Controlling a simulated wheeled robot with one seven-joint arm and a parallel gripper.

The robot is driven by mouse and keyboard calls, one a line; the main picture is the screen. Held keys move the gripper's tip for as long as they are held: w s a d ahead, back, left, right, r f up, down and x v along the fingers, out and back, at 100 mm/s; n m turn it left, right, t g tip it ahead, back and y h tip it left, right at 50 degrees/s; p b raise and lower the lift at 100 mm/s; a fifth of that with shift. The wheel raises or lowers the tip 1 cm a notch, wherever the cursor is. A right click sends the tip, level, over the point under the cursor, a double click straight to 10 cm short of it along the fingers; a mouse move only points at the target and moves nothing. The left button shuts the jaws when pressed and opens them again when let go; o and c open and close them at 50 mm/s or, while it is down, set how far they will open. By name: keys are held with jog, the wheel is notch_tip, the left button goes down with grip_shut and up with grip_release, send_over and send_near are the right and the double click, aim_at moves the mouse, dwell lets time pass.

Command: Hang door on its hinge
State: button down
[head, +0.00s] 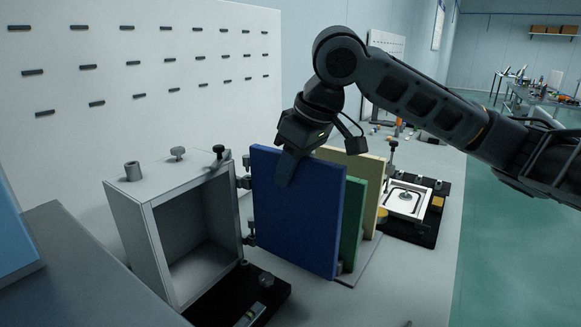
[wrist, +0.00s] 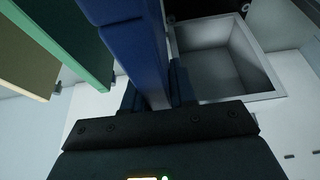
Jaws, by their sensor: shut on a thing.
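My gripper (head: 286,165) is shut on the top edge of a blue door panel (head: 298,215) and holds it upright. In the wrist view, the fingers (wrist: 157,92) sit on both sides of the blue door (wrist: 130,35). A grey open-fronted box (head: 128,225) stands to the left of the door; it also shows in the wrist view (wrist: 262,62). Dark hinge parts, an upper (head: 244,171) and a lower one (head: 249,237), lie between the box's right edge and the door's left edge. I cannot tell whether they are engaged.
A green panel (head: 352,225) and a cream panel (head: 372,170) stand upright close behind the door, to its right. A black-based fixture with a light plate (head: 405,200) lies farther right. A white pegboard (head: 150,60) stands behind. A dark tray (head: 265,300) lies below the box.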

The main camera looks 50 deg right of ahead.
aim_at(306, 158)
jog(key=shift+f+b, duration=0.75)
jog(key=shift+f, duration=0.45)
jog(key=c, duration=0.8)
grip_release()
jog(key=shift+c, duration=0.2)
jog(key=shift+v, duration=3.9)
jog(key=shift+s, duration=0.1)
